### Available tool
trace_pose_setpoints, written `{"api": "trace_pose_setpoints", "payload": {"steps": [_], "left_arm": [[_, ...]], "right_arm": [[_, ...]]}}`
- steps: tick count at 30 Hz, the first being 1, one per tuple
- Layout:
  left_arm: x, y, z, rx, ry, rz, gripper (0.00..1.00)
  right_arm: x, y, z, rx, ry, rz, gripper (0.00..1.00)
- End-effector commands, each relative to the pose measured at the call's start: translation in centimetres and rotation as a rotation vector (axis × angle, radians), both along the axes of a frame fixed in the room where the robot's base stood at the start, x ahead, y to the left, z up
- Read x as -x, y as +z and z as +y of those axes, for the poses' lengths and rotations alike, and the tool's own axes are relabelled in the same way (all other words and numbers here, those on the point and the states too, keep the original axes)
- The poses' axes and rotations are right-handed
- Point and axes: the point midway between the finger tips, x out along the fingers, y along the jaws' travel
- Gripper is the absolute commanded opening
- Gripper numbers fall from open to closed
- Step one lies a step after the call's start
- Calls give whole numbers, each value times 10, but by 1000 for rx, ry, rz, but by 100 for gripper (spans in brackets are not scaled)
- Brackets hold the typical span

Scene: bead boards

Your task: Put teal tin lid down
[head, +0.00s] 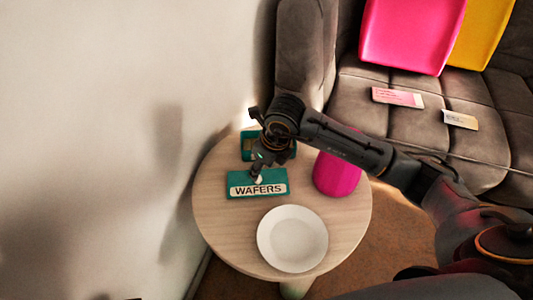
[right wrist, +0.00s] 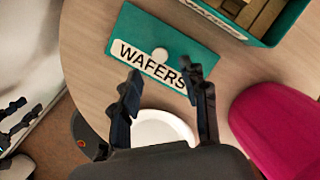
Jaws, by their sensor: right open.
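The teal tin lid (head: 242,177), marked WAFERS, lies apparently flat on the round wooden table (head: 215,225). It also shows in the right wrist view (right wrist: 135,30), with a pale round knob in its middle. My right gripper (head: 258,176) is over the lid; in the right wrist view its two fingers (right wrist: 165,78) are spread apart, with nothing between them. The teal tin (head: 248,152) stands behind the lid, partly hidden by my arm. In the right wrist view the tin (right wrist: 283,28) is open, with tan pieces inside. Dark finger-like parts, possibly my left gripper (right wrist: 14,118), show at the left edge.
A white plate (head: 292,238) lies in front of the lid. A bright pink rounded object (head: 337,178) stands right of the lid, close to my right arm. A white wall (head: 120,110) is at left, and a grey sofa (head: 400,125) with cushions is behind.

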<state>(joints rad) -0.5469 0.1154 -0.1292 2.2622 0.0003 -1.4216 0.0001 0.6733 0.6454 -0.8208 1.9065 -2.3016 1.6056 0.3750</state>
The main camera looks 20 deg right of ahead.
Motion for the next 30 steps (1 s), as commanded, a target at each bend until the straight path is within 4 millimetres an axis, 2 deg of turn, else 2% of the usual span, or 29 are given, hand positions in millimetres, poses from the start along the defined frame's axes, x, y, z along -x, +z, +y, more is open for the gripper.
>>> {"api": "trace_pose_setpoints", "payload": {"steps": [1, 3, 10, 30], "left_arm": [[-1, -6, 0, -1, -1, 7, 40], [-2, -15, -1, 0, -1, 11, 40], [-3, -34, -1, -1, -3, 18, 40], [-3, -38, -1, 0, -3, 19, 40]], "right_arm": [[2, 14, -2, 2, 0, -3, 44], [5, 28, -4, 2, 0, -3, 44], [13, 55, -7, 0, 0, -1, 44], [15, 59, -8, 1, 0, 2, 44]]}}
